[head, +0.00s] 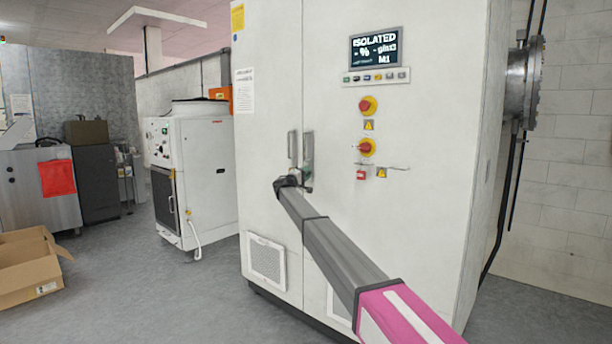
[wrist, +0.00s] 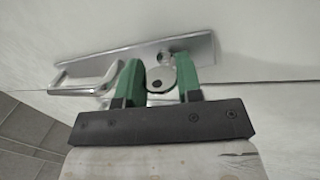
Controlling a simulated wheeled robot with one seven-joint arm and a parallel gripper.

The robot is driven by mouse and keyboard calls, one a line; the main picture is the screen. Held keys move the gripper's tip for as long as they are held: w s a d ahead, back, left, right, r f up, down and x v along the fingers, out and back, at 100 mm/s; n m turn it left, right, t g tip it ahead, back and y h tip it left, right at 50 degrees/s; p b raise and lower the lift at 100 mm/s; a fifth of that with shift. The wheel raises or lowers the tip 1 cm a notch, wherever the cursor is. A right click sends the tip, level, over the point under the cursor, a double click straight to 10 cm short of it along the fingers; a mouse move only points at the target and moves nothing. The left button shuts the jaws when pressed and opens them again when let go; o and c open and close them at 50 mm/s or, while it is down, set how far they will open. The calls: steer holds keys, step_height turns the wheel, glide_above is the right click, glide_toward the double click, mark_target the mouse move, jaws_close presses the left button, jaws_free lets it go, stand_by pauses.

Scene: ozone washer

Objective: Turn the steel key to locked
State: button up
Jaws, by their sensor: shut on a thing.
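The steel key (wrist: 161,79) shows in the wrist view as a round grey bow with a dark hole. It sits in front of a metal lock plate (wrist: 120,62) on the white cabinet door. My gripper (wrist: 161,82) has two green fingers, one on each side of the bow, and is shut on it. In the head view my gripper (head: 305,178) is at the cabinet's (head: 270,100) door handles, and the key is too small or hidden to make out there. The key's lock position cannot be read.
A silver handle (wrist: 88,84) stands out from the plate left of my gripper. A screen (head: 376,48) reads "ISOLATED". A cardboard box (head: 30,268) lies at the left. The floor (head: 140,285) between is clear.

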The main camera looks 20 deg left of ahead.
steer(key=shift+n+t+y, duration=0.3)
steer(key=shift+n+y, duration=0.4)
steer(key=shift+n, duration=0.7)
